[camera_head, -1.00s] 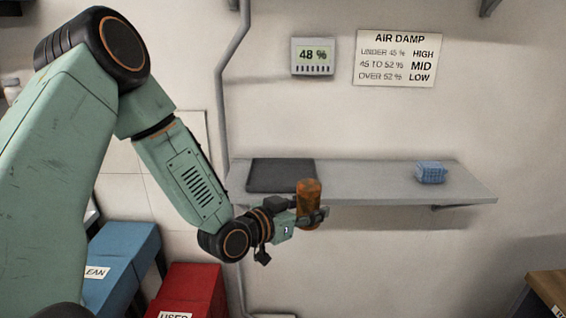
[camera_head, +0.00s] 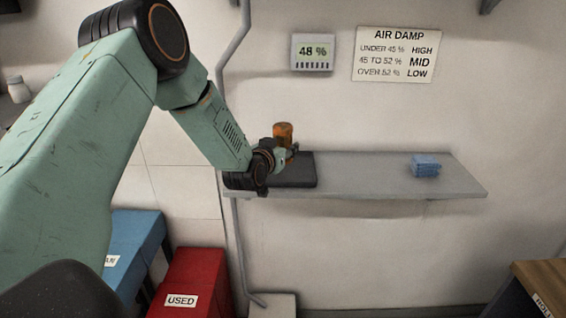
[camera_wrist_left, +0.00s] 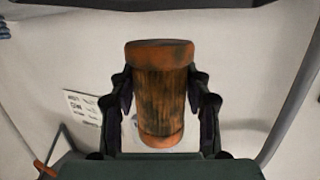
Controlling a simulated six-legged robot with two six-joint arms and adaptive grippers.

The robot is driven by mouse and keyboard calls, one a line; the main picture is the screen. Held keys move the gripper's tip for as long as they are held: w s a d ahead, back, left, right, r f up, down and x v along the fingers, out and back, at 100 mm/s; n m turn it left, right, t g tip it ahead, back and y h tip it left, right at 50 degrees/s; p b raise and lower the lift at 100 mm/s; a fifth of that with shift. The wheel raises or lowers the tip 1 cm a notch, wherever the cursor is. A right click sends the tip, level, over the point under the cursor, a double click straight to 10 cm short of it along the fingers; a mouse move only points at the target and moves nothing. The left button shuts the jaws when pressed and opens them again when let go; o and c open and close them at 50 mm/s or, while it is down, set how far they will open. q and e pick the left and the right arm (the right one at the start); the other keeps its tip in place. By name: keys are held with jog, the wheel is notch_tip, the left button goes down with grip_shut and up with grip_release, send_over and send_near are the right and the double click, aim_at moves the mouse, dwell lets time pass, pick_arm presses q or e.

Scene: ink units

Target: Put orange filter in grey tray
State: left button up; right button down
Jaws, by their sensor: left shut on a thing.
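The orange filter (camera_head: 284,134) is a dirty orange-brown cylinder, held upright. My left gripper (camera_head: 290,151) is shut on it. In the left wrist view the filter (camera_wrist_left: 161,95) stands between the two dark fingers (camera_wrist_left: 160,105). The flat dark grey tray (camera_head: 304,172) lies at the left end of the wall shelf. The gripper and filter appear over the tray's back left part and hide some of it. The filter's lower end is hidden, so its height above the tray cannot be told. My right gripper is not in view.
The grey shelf (camera_head: 365,180) is bare between the tray and a blue ridged block (camera_head: 425,166). A pipe (camera_head: 232,100) runs up the wall by the shelf's left end. A red "USED" bin (camera_head: 190,275) and a blue bin (camera_head: 140,232) stand below. A display (camera_head: 313,52) reads 48 %.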

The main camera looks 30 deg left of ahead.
aim_at(283, 174)
pick_arm(q)
jog(key=shift+w+f, duration=0.1)
jog(key=shift+f, duration=0.2)
notch_tip(283, 174, down, 4)
jog(key=shift+f, duration=0.1)
jog(key=shift+f, duration=0.15)
jog(key=o, duration=1.3)
jog(key=shift+c, duration=0.2)
